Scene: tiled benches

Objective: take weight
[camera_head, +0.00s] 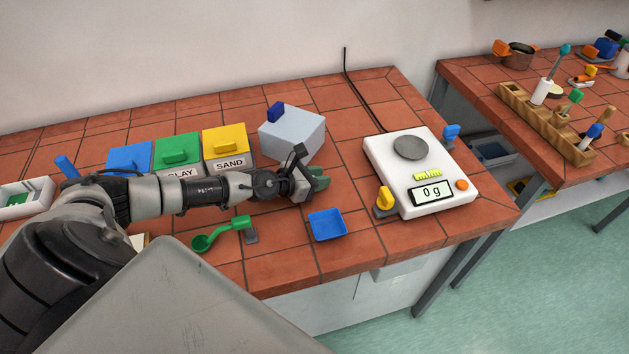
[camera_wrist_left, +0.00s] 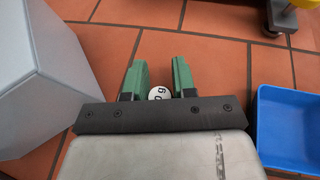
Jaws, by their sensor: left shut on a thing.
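My left gripper (camera_head: 320,179) reaches in from the left over the tiled bench, just in front of the grey box. In the left wrist view its green fingers (camera_wrist_left: 159,80) are shut on a small round white weight (camera_wrist_left: 159,93) with a "g" marking on its top; the rest of the label is hard to read. The weight sits low between the fingers, near the gripper's palm. In the head view the fingers hide the weight. My right gripper is not in view.
A grey box (camera_head: 293,137) with a blue handle stands behind the gripper. A blue tray (camera_head: 327,225) lies in front, beside a green scoop (camera_head: 222,232). A white scale (camera_head: 400,160) reading 0 g stands right. CLAY (camera_head: 178,150) and SAND (camera_head: 225,145) bins stand left.

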